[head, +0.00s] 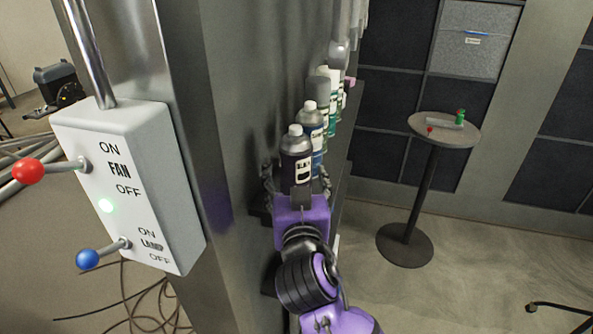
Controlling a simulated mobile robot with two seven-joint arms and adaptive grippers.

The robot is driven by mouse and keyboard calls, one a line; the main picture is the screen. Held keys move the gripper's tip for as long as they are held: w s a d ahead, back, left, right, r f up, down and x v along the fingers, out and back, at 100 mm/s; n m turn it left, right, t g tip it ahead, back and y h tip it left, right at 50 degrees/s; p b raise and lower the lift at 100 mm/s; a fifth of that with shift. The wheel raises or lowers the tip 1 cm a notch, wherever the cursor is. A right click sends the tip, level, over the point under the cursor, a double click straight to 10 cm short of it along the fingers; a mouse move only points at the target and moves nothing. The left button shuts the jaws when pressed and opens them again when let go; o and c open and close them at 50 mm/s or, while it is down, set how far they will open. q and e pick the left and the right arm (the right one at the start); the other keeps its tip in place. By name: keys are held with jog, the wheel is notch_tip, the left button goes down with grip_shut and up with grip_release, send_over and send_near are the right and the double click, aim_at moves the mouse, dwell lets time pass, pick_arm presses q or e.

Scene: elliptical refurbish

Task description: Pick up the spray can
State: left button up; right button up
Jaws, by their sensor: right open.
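The nearest spray can (296,150) is dark with a grey-white cap and a pale label. It stands upright at the near end of a row of cans along the grey metal wall. My right gripper (296,180), on a purple and black arm, comes up from below in the head view. Its dark fingers are open, one on each side of this can's lower part. I cannot tell whether they touch it. The can's base is hidden behind the gripper. My left gripper is not in view.
Several more cans, including a blue one (313,130), stand close behind the nearest can. A switch box (130,185) with red and blue levers juts out at the left. A small round table (445,136) stands at the right, with open floor around it.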

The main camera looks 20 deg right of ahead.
jog(key=c, duration=1.2)
jog(key=shift+c, duration=1)
jog(key=shift+r, duration=0.1)
